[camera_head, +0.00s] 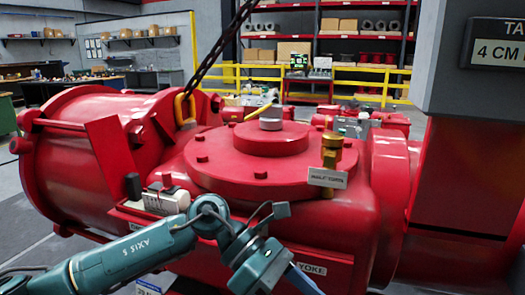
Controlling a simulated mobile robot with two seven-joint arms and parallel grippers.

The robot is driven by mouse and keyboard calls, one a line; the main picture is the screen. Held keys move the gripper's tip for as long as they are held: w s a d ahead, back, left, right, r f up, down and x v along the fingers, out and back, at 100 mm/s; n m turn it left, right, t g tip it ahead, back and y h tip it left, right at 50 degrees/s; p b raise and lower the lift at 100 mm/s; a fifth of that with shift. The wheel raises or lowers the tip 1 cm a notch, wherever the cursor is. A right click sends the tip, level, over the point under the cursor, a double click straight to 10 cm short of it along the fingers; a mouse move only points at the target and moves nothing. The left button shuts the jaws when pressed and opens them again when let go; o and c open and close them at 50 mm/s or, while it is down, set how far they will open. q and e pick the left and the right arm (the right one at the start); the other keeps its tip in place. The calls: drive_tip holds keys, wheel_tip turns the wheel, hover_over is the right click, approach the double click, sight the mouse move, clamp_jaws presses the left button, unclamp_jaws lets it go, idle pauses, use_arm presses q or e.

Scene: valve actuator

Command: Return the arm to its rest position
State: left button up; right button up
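My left arm (135,252), teal and marked "AXIS 5", comes in from the lower left. It bends at a joint in front of the red valve actuator (270,185). Its end, with my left gripper (262,250), is at the bottom middle, in front of the actuator's housing near the "YOKE" label (311,269). The fingers are not clear enough to tell open from shut, and no held object can be made out. Whether the arm touches the housing cannot be told. My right gripper is not in view.
A brass fitting (331,152) with a tag stands on the actuator's top. A light-coloured small device (161,199) is on the front ledge, close to my arm. A chain (218,45) hangs to a yellow hook (182,108). A grey column (465,60) is at right. Yellow railings (385,85) stand behind.

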use_arm(q)
wheel_tip(320, 180, up, 4)
drive_tip(key=d+n+t+h, duration=0.3)
drive_tip(key=n+t+h, duration=0.1)
drive_tip(key=n+h, duration=0.9)
drive_tip(key=w+a+f+n+t+y, duration=0.3)
drive_tip(key=a+f+n+t+y, duration=0.15)
drive_tip(key=n+t, duration=0.7)
drive_tip(key=w+a+f+n+t+y, duration=0.45)
drive_tip(key=n+t, duration=0.35)
drive_tip(key=n, duration=0.6)
drive_tip(key=s+a+f+n+g+y, duration=0.2)
drive_tip(key=s+a+f+n+y, duration=0.1)
drive_tip(key=f, duration=0.5)
drive_tip(key=s+a+f+n+g+y, duration=0.2)
drive_tip(key=s+a+f+n+y, duration=0.2)
drive_tip(key=s+a+f+n, duration=0.2)
drive_tip(key=s+a+f+n+g+y, duration=0.2)
drive_tip(key=s+a+f+n+y, duration=0.2)
drive_tip(key=f, duration=0.6)
drive_tip(key=shift+s+a+f+n+p, duration=0.2)
drive_tip(key=shift+s+a+n+p, duration=0.35)
drive_tip(key=shift+n, duration=0.4)
drive_tip(key=shift+w, duration=0.1)
drive_tip(key=shift+c, duration=0.3)
